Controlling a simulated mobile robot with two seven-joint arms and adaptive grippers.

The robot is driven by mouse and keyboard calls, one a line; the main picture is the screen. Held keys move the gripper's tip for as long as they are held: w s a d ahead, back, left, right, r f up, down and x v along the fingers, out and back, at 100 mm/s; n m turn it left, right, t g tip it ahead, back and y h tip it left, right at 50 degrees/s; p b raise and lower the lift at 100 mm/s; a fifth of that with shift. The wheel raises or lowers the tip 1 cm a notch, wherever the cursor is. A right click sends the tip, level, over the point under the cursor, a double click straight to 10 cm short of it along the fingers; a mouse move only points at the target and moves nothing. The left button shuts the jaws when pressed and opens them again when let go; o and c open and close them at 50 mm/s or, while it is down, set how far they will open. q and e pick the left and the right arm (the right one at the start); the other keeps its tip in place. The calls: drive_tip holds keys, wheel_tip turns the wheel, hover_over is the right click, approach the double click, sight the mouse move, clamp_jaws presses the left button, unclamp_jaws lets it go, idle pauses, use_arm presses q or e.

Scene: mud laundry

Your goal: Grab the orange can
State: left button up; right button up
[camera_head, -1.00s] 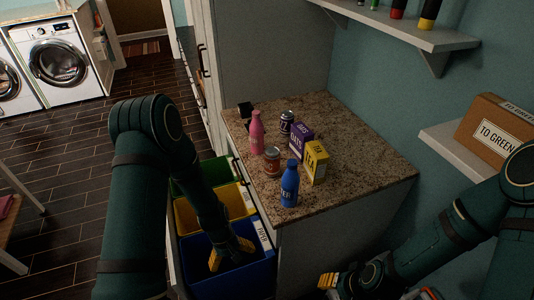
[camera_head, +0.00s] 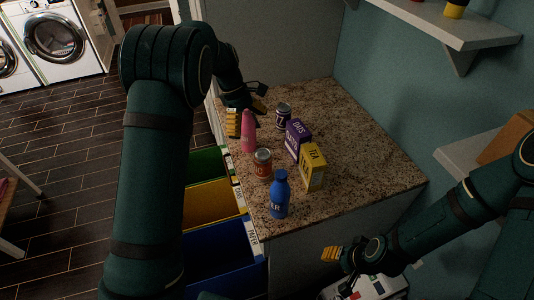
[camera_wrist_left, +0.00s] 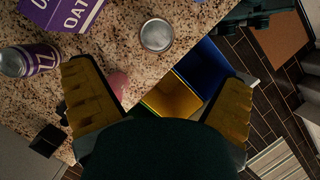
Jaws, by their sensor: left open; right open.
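The orange can (camera_head: 263,165) stands upright on the granite counter, between the pink bottle (camera_head: 248,132) and the blue bottle (camera_head: 279,195). In the left wrist view a can top (camera_wrist_left: 156,35) shows beyond my fingertips, likely the same can. My left gripper (camera_head: 246,116) is open and empty over the counter's left edge, near the pink bottle and behind the can. In the left wrist view the pink bottle (camera_wrist_left: 118,84) is partly hidden by a finger. My right gripper (camera_head: 338,262) is open and empty, low in front of the counter.
A purple can (camera_head: 283,116), a purple oats box (camera_head: 297,140) and a yellow tea box (camera_head: 313,168) stand near the orange can. Green, yellow and blue bins (camera_head: 222,245) sit left of the counter. The counter's right part is clear.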

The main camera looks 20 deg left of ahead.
sight(260, 152)
use_arm(q)
drive_tip(key=x, duration=0.8)
drive_tip(key=shift+a, duration=0.1)
drive_tip(key=x, duration=0.5)
drive_tip(key=shift+w+a+f, duration=0.15)
drive_tip(key=shift+w+a, duration=0.15)
drive_tip(key=shift+w, duration=0.05)
drive_tip(key=shift+s+d+f, duration=0.15)
drive_tip(key=shift+f, duration=0.25)
drive_tip(key=c, duration=0.9)
drive_tip(key=shift+o, duration=0.2)
